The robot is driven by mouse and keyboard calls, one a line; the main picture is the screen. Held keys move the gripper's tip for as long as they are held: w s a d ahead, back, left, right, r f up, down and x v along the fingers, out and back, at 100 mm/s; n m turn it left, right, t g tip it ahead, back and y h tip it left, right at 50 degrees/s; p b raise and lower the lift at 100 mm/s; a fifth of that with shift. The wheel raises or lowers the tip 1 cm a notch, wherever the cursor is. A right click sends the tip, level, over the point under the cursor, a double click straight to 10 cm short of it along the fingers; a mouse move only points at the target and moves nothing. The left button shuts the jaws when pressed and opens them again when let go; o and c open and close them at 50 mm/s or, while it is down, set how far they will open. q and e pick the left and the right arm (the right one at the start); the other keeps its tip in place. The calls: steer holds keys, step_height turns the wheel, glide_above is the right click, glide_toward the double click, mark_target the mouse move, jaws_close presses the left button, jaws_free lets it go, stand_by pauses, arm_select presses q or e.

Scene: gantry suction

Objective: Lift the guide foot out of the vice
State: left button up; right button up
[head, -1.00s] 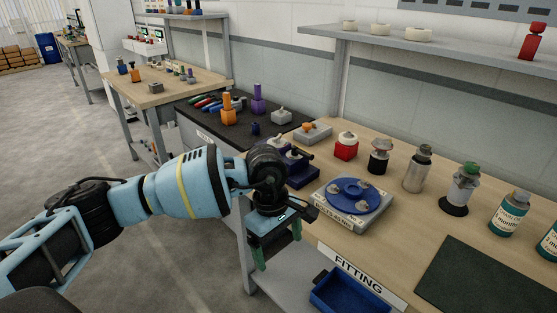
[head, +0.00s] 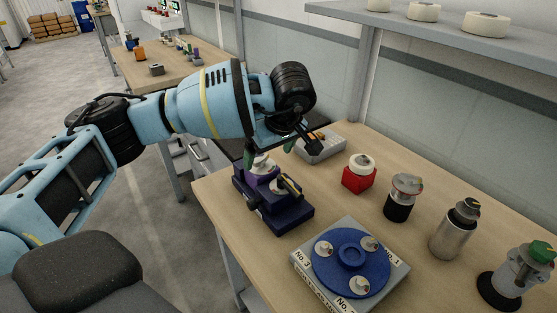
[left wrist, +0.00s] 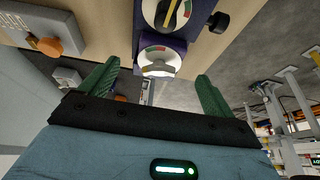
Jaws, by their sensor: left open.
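The vice (head: 285,215), dark blue and purple with a black knob, stands near the left edge of the workbench. A pale round piece, which looks like the guide foot (head: 263,164), sits at its purple left end. In the left wrist view this pale piece (left wrist: 159,62) shows beyond and between the fingers, beside the purple vice (left wrist: 198,22). My left gripper (head: 268,150) is open, its green fingers spread at the foot in the head view. Nothing is between the fingertips (left wrist: 157,86). Whether they touch the foot cannot be told. My right gripper is out of view.
A blue disc (head: 333,277) with several small pale feet lies on a grey labelled base in front of the vice. A red block (head: 359,178) and several cylindrical parts stand to the right.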

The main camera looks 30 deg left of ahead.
mark_target(263, 163)
arm_select(q)
steer(key=shift+w+r, duration=0.1)
steer(key=shift+s+f, duration=0.2)
steer(key=shift+a+f, duration=0.2)
steer(key=shift+f, duration=0.15)
steer(key=shift+w+a+x, duration=0.1)
steer(key=shift+a+x, duration=0.05)
steer(key=shift+x, duration=1.5)
steer(key=shift+w+a+x, duration=0.15)
steer(key=shift+x, duration=1.5)
steer(key=shift+r, duration=0.15)
steer(key=shift+r, duration=0.1)
steer(key=c, duration=1.5)
